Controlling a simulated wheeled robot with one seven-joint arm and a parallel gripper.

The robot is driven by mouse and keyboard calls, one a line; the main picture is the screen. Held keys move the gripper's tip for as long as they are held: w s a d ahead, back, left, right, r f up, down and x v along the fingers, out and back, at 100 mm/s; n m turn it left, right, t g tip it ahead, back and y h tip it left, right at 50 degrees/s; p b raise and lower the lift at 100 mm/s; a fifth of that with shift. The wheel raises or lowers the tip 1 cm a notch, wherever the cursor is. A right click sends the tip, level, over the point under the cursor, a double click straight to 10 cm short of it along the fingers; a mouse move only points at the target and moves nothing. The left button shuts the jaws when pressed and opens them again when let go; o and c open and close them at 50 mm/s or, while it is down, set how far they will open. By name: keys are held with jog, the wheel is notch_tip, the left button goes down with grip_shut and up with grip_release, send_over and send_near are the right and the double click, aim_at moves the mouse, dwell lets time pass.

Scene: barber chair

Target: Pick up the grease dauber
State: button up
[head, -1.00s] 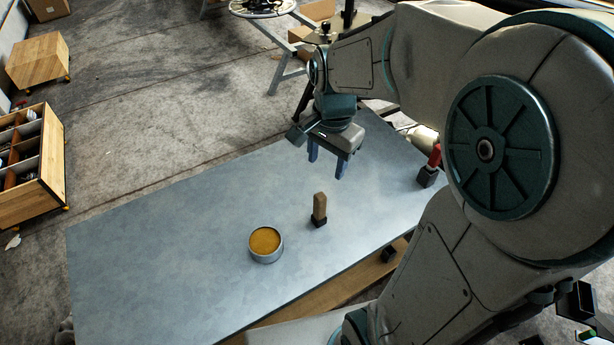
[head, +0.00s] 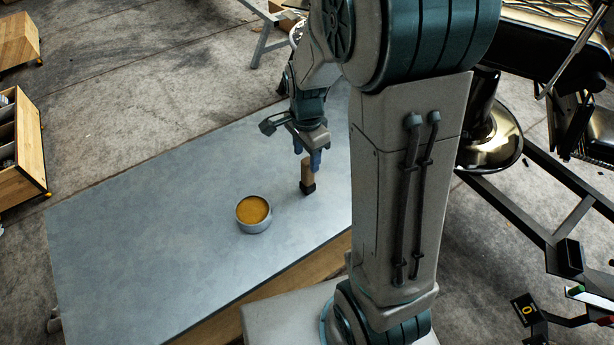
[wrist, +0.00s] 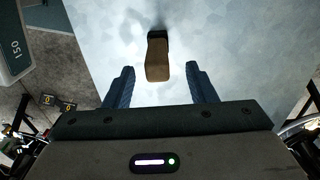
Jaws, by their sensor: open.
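The grease dauber (head: 307,175) stands upright on the grey tabletop (head: 150,220), with a wooden handle above a black base. My gripper (head: 307,160) is open just above and behind it in the head view, its blue fingers near the handle's top. In the wrist view the dauber (wrist: 158,58) lies ahead of and roughly between the two open blue fingers (wrist: 160,88). I cannot tell whether the fingers reach down beside the handle. A round tin of yellow-brown grease (head: 253,213) stands to the left of the dauber.
The left part of the tabletop is clear. A wooden box on the floor (head: 22,150) stands to the left. The barber chair's metal base (head: 495,140) is at the right. My own arm hides the table's right part.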

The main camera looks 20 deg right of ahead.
aim_at(308, 176)
notch_tip(308, 176, down, 5)
jog(key=shift+s+d+r, duration=0.1)
jog(key=c, duration=1.1)
jog(key=shift+r, duration=0.1)
